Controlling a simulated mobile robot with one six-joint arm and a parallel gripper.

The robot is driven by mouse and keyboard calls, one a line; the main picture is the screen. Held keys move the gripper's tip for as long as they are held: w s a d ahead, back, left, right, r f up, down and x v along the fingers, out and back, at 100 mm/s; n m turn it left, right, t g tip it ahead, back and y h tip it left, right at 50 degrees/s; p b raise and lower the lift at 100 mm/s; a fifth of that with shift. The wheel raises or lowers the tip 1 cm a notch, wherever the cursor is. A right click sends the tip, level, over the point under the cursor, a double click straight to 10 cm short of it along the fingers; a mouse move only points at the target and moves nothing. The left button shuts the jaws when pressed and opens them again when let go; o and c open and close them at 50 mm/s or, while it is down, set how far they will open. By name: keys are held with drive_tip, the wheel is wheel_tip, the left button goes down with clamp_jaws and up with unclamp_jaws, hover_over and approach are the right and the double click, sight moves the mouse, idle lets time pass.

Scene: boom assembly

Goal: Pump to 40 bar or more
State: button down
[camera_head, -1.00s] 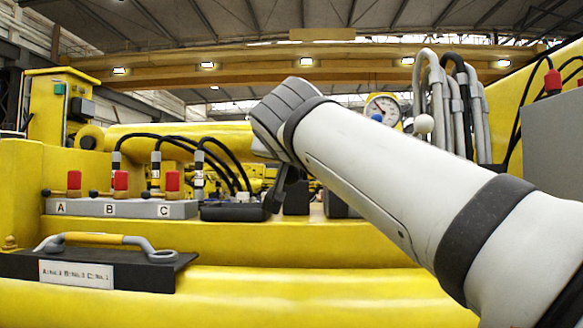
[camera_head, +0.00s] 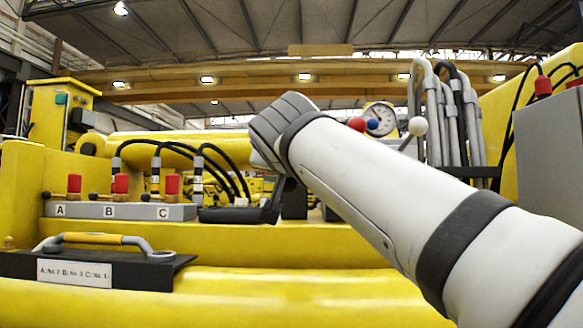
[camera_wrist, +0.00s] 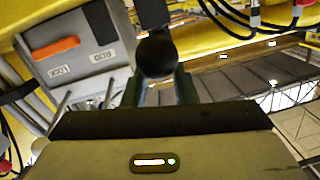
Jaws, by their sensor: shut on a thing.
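In the wrist view, my gripper (camera_wrist: 160,92) has its two fingers on either side of a round black knob (camera_wrist: 157,55). It is shut on this knob, which sits on the end of a dark lever; the fingers' contact is partly hidden. In the head view, my arm covers the middle and hides the fingertips and the knob. A round pressure gauge (camera_head: 380,118) with a white face stands behind the arm. Its needle points to the upper left, but the scale is too small to read.
A grey valve block (camera_head: 120,211) marked A, B, C has red-capped couplings and black hoses. A black plate (camera_head: 150,268) with a handle lies at the front left. Grey pipes (camera_head: 447,115) stand at right. A grey box (camera_wrist: 80,55) with an orange handle fills the wrist view's upper left.

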drive_tip(key=r+p, duration=0.2)
drive_tip(key=r, duration=0.1)
drive_tip(key=r+p, duration=0.1)
drive_tip(key=shift+s+d+r+p, duration=0.15)
drive_tip(key=shift+s+d+p, duration=0.1)
drive_tip(key=shift+d+p, duration=0.05)
drive_tip(key=s+b, duration=0.2)
drive_tip(key=s, duration=0.8)
drive_tip(key=shift+s, duration=0.15)
drive_tip(key=shift+a, duration=0.1)
idle(1.1)
